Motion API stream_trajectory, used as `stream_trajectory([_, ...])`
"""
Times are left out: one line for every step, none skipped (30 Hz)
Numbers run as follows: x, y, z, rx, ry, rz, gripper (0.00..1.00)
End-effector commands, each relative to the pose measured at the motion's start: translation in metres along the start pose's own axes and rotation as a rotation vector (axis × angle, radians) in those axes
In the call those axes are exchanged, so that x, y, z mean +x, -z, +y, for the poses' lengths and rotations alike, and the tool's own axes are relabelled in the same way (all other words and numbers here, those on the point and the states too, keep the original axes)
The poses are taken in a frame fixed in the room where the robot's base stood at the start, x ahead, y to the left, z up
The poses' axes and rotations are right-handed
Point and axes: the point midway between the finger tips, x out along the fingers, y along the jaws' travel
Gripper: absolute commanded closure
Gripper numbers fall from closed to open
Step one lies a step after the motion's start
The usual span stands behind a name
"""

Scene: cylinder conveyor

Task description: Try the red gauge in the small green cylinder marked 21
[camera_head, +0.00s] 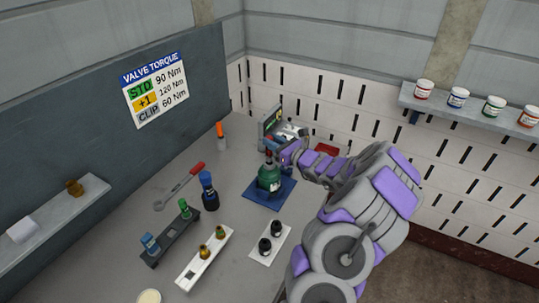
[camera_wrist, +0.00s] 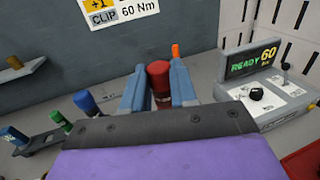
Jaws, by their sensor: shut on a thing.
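A small green cylinder (camera_head: 269,180) stands upright on a blue base plate (camera_head: 257,196) on the bench; no number can be read on it. My gripper (camera_head: 272,149) is directly above the cylinder's top in the head view. In the wrist view, my gripper (camera_wrist: 160,82) has its two blue-grey fingers shut on the red gauge (camera_wrist: 159,74), whose rounded red top shows between them. The gauge's lower part is mostly hidden, so I cannot tell whether its tip is in the cylinder's mouth or just above it.
A white rack (camera_head: 205,258) and black knobs (camera_head: 265,246) are in front. A tester (camera_wrist: 275,90) reading "READY 60" stands behind.

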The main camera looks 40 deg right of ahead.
Motion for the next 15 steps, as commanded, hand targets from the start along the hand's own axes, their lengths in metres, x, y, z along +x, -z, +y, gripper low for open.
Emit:
stream_trajectory([0.000, -0.005, 0.000, -0.001, 0.000, -0.001, 1.00])
stream_trajectory([0.000, -0.007, 0.000, -0.001, 0.000, -0.001, 1.00])
stream_trajectory([0.000, -0.009, 0.000, -0.001, -0.001, -0.001, 1.00])
stream_trajectory([0.000, -0.010, 0.000, -0.001, -0.001, -0.001, 1.00])
stream_trajectory([0.000, -0.012, 0.000, -0.002, -0.001, -0.001, 1.00])
stream_trajectory([0.000, -0.014, 0.000, -0.002, -0.001, -0.001, 1.00])
stream_trajectory([0.000, -0.015, 0.000, -0.002, -0.001, -0.001, 1.00])
stream_trajectory([0.000, -0.017, 0.000, -0.002, 0.000, -0.001, 1.00])
stream_trajectory([0.000, -0.019, 0.000, -0.001, 0.000, -0.001, 1.00])
stream_trajectory([0.000, -0.021, 0.000, -0.001, 0.000, -0.001, 1.00])
stream_trajectory([0.000, -0.023, 0.000, -0.001, 0.000, -0.001, 1.00])
stream_trajectory([0.000, -0.025, 0.000, -0.001, 0.001, -0.001, 1.00])
stream_trajectory([0.000, -0.026, 0.000, -0.001, 0.001, -0.002, 1.00])
stream_trajectory([0.000, -0.028, 0.000, 0.000, 0.001, -0.002, 1.00])
stream_trajectory([0.000, -0.030, 0.000, 0.000, 0.000, -0.002, 1.00])
